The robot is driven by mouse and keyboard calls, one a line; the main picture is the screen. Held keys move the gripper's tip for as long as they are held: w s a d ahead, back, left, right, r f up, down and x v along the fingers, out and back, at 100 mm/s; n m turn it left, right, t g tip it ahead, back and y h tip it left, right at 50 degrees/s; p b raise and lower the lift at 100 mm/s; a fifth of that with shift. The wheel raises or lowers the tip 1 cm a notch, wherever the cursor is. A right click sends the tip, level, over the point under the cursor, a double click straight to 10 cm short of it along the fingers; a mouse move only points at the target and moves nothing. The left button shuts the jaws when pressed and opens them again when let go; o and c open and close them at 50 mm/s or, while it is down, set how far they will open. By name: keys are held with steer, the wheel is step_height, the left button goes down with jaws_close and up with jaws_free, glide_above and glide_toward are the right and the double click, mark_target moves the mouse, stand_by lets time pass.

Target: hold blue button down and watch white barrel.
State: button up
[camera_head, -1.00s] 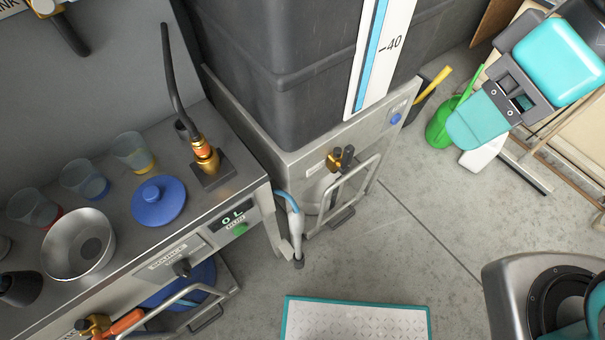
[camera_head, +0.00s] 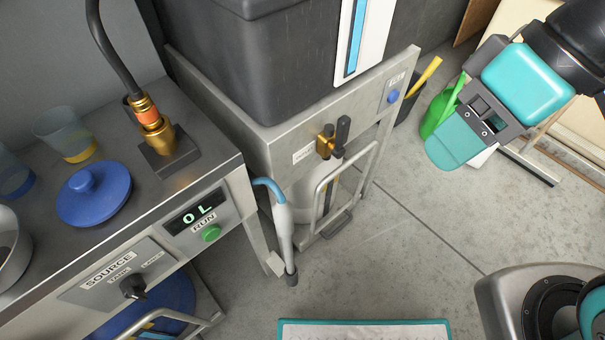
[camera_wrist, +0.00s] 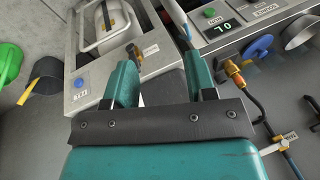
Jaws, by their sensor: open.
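The blue button (camera_head: 393,96) sits at the upper right of the metal front panel below the dark tank. It also shows in the wrist view (camera_wrist: 80,83), left of my fingers. A white barrel (camera_head: 307,204) stands low under that panel, partly hidden behind a metal rail frame; its pale body also shows at the top of the wrist view (camera_wrist: 112,22). My gripper (camera_head: 453,143) is right of the button in the head view and apart from it. In the wrist view the two teal fingers (camera_wrist: 160,78) are spread with nothing between them.
A brass valve (camera_head: 326,143) with a dark handle is on the same panel. A green can (camera_head: 436,112) stands right of the panel. The grey floor between is mostly open.

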jaws_close()
stand_by(1.7)
